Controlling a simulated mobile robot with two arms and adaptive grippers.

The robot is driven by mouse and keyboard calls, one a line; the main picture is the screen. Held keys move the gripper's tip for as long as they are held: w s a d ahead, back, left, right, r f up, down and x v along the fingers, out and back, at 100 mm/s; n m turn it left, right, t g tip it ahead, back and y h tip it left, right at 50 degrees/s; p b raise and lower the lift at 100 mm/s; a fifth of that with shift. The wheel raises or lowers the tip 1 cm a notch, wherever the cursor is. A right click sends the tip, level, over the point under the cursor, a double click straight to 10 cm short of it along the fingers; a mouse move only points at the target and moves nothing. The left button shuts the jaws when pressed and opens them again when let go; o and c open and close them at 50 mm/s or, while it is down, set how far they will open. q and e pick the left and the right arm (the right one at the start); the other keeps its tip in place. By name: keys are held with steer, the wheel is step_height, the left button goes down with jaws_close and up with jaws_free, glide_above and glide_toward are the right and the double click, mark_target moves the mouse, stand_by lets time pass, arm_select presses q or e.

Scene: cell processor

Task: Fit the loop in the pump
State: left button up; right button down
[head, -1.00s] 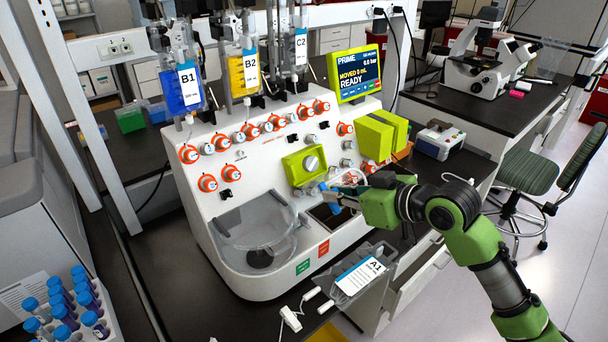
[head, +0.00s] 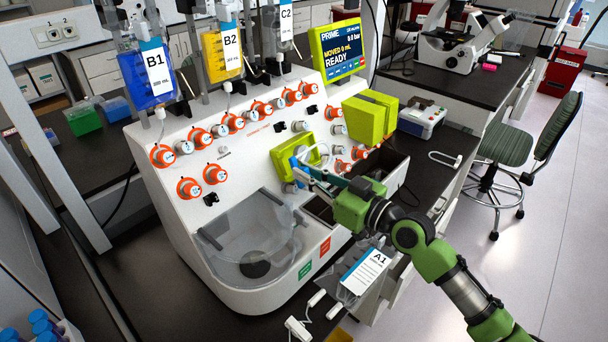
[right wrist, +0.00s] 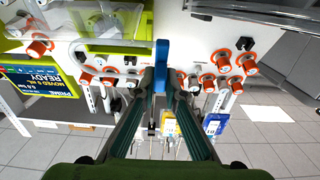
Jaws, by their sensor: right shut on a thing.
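The lime-green pump (head: 281,160) is on the sloped front panel of the white cell processor. My right gripper (head: 306,174) is shut on a blue piece, which also shows between the fingertips in the right wrist view (right wrist: 161,60). A pale tubing loop (head: 318,153) arches beside this piece, over the right part of the pump in the head view. I cannot tell whether the loop touches the pump or sits in it. The gripper and loop hide part of the pump. In the right wrist view a clear cover with a lime-green edge (right wrist: 120,47) lies near the fingertips. My left gripper is out of view.
Orange-ringed valve knobs (head: 187,187) stick out around the pump. A clear bowl (head: 245,235) is below left. Lime-green blocks (head: 368,118) stand to the right, below the screen (head: 340,48). Bag A1 (head: 365,272) lies at the front. A white tube piece (head: 445,158) lies on the bench.

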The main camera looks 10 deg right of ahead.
mark_target(287, 171)
steer(key=shift+s, duration=0.1)
steer(key=shift+w+a+f+b, duration=0.3)
steer(key=shift+w+a+b, duration=0.1)
steer(key=shift+w, duration=0.2)
steer(key=shift+w+a+f+b, duration=0.3)
steer(key=shift+w+a+b, duration=0.1)
steer(key=shift+w, duration=0.2)
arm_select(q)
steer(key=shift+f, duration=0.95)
arm_select(e)
steer(key=shift+w+a+f, duration=0.15)
steer(key=shift+w+a, duration=0.15)
steer(key=shift+w, duration=0.15)
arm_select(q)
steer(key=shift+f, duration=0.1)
arm_select(e)
steer(key=shift+w+f, duration=0.1)
arm_select(q)
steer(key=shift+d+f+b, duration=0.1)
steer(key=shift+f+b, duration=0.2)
steer(key=shift+b, duration=0.25)
arm_select(e)
steer(key=shift+w+a+f, duration=0.2)
steer(key=shift+w+a, duration=0.15)
steer(key=shift+w, duration=0.1)
